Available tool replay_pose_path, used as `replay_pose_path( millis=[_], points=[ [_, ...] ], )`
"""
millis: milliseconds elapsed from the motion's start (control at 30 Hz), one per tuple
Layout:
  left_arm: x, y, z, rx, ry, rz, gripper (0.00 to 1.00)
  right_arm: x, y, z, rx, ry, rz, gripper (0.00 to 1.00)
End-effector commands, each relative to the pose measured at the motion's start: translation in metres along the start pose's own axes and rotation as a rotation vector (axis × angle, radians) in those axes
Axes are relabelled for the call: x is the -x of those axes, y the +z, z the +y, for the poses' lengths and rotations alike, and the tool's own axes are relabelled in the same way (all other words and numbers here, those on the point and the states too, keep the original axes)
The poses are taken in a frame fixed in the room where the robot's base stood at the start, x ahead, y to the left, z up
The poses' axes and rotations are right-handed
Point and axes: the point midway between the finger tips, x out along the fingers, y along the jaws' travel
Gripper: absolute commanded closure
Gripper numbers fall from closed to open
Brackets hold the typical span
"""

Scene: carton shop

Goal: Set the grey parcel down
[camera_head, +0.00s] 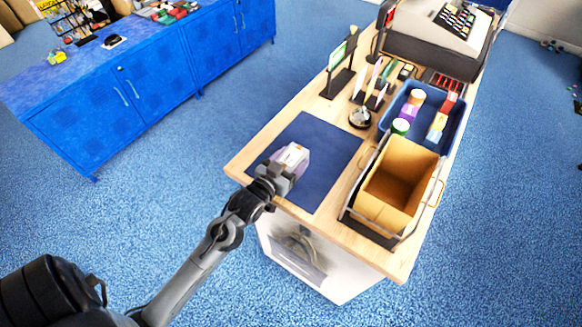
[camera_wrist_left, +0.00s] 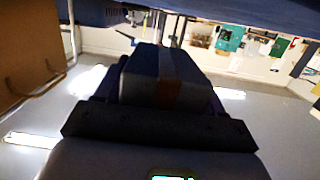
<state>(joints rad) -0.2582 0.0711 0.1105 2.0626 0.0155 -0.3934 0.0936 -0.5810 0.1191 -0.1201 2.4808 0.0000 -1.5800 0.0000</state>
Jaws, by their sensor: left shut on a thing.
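The grey parcel (camera_head: 292,157) is small and boxy, pale on top in the head view. My left gripper (camera_head: 281,171) is shut on it, over the dark blue mat (camera_head: 322,151) on the wooden counter. In the left wrist view the parcel (camera_wrist_left: 160,74) shows grey with a brownish strip, between the fingers of the gripper (camera_wrist_left: 158,105). I cannot tell whether its underside touches the mat. My right gripper is in neither view.
An open brown carton (camera_head: 396,180) in a wire-handled holder stands right of the mat. Behind it is a blue tray (camera_head: 459,122) with several small goods. A small stand (camera_head: 340,80) and a silver bell (camera_head: 360,117) stand beyond the mat. A cash register (camera_head: 440,30) is at the far end.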

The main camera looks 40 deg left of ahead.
Motion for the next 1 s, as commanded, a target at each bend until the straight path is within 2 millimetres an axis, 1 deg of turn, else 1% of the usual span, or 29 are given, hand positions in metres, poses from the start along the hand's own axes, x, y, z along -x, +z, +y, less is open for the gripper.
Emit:
replay_pose_path(
  millis=[133, 300, 433, 867, 900, 967, 1000],
  points=[
    [-0.003, 0.006, -0.001, 0.001, 0.000, -0.001, 0.70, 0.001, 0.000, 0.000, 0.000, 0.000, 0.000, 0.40],
    [-0.005, 0.027, -0.001, 0.000, 0.000, -0.002, 0.70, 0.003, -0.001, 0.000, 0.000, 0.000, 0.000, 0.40],
    [-0.007, 0.038, -0.001, 0.000, 0.000, 0.000, 0.70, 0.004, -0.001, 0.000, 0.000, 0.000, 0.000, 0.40],
    [-0.008, 0.043, -0.001, 0.000, 0.000, 0.001, 0.70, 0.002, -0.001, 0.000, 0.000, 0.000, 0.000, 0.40],
    [-0.008, 0.044, -0.001, 0.000, 0.000, 0.000, 0.29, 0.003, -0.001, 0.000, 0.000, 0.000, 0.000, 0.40],
    [-0.008, 0.043, -0.001, 0.000, 0.000, 0.000, 0.20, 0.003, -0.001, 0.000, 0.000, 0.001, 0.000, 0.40],
    [-0.008, 0.043, -0.001, -0.001, 0.000, 0.000, 0.13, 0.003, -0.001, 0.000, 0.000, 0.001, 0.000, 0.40]
  ],
)
